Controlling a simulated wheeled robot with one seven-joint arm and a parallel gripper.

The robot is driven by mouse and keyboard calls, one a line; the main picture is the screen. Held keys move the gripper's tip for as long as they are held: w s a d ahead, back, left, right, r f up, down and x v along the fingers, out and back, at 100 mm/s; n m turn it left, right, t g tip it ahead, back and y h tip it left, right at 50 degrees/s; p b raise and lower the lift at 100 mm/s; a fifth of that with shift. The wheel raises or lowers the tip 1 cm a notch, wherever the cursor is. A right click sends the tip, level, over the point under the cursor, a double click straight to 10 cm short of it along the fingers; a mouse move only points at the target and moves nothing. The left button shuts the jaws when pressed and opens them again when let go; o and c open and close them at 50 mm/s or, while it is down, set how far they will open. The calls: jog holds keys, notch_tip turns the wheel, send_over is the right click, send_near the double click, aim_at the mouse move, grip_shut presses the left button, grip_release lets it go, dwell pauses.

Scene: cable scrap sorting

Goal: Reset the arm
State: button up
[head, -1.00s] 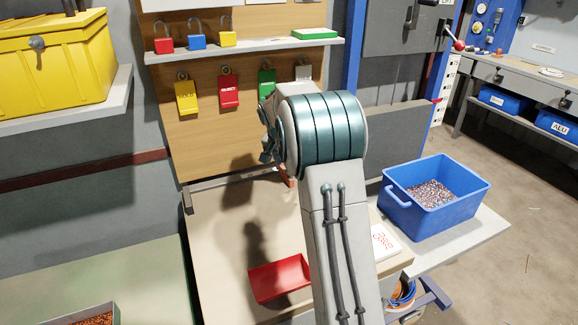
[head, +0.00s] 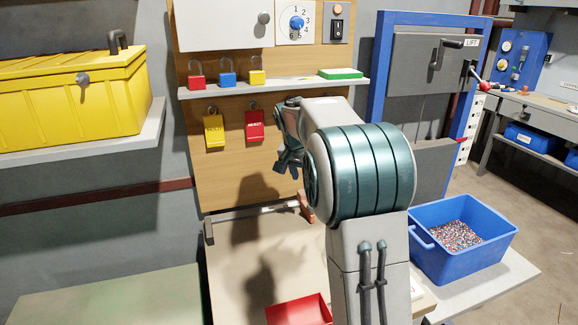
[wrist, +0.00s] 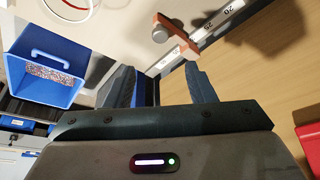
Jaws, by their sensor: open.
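My arm rises in the middle of the head view, with its large teal-banded joint in front of the wooden board (head: 200,180). My gripper (head: 285,160) shows beyond that joint, partly hidden by it, near the board and below the shelf. In the wrist view my gripper (wrist: 160,82) has its two dark fingers apart, with nothing between them.
A blue bin (head: 462,272) of mixed granules stands at the right. A red tray (head: 298,311) lies on the bench. Padlocks stand on a shelf (head: 300,86); a yellow tag (head: 213,131) and a red tag (head: 255,126) hang below. A yellow box (head: 70,100) sits left.

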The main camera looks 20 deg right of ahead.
jog(key=s+a+r+n+y+p, duration=0.1)
jog(key=s+a+r+n+p, duration=0.1)
jog(key=s, duration=0.9)
jog(key=s+a+r+n+y+p, duration=0.1)
jog(key=s+a+r+n+p, duration=0.1)
jog(key=s+p, duration=0.4)
jog(key=s+a+r+n+y+p, duration=0.1)
jog(key=s+a+n+p, duration=0.3)
jog(key=s, duration=1.2)
jog(key=shift+s+a+r, duration=0.4)
jog(key=shift+a+r, duration=0.5)
jog(key=shift+a, duration=0.1)
